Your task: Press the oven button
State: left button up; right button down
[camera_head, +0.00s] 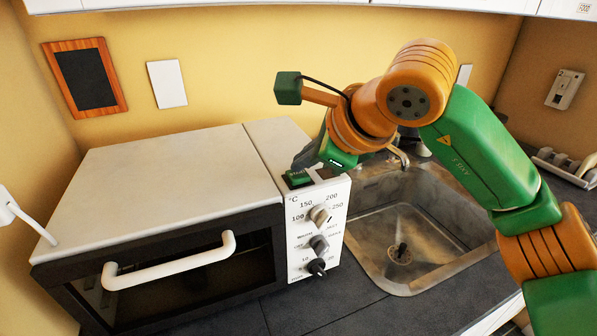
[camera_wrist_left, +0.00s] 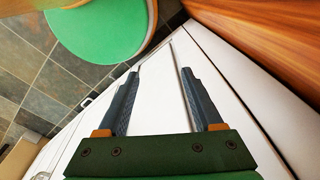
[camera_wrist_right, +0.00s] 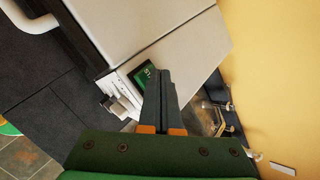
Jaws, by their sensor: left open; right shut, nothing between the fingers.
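The oven (camera_head: 170,180) is a white-topped toaster oven on the dark counter, with a white control panel (camera_head: 296,262) at its right. A green button with white lettering (camera_head: 297,181) sits at the panel's upper end; it also shows in the right wrist view (camera_wrist_right: 146,75). My right gripper (camera_head: 322,168) is over that end of the panel. In the right wrist view its fingers (camera_wrist_right: 160,72) are shut and empty, with the tips beside the button and partly covering it. I cannot tell whether they touch it. My left gripper (camera_wrist_left: 160,72) is open and empty, seen only in the left wrist view.
Several knobs (camera_head: 319,244) run down the panel below the button. The oven's white door handle (camera_head: 170,262) sticks out in front. A metal sink (camera_head: 420,235) with a tap lies right of the oven, under my right arm. The yellow wall stands close behind.

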aim_at(304, 176)
jog(key=shift+f+b, duration=0.35)
jog(key=shift+f, duration=0.15)
jog(key=shift+s, duration=0.1)
jog(key=shift+r+p, duration=0.45)
notch_tip(304, 176, up, 6)
jog(key=p, duration=0.5)
jog(key=shift+r+p, duration=0.25)
jog(key=shift+p, duration=0.1)
jog(key=shift+f, duration=0.2)
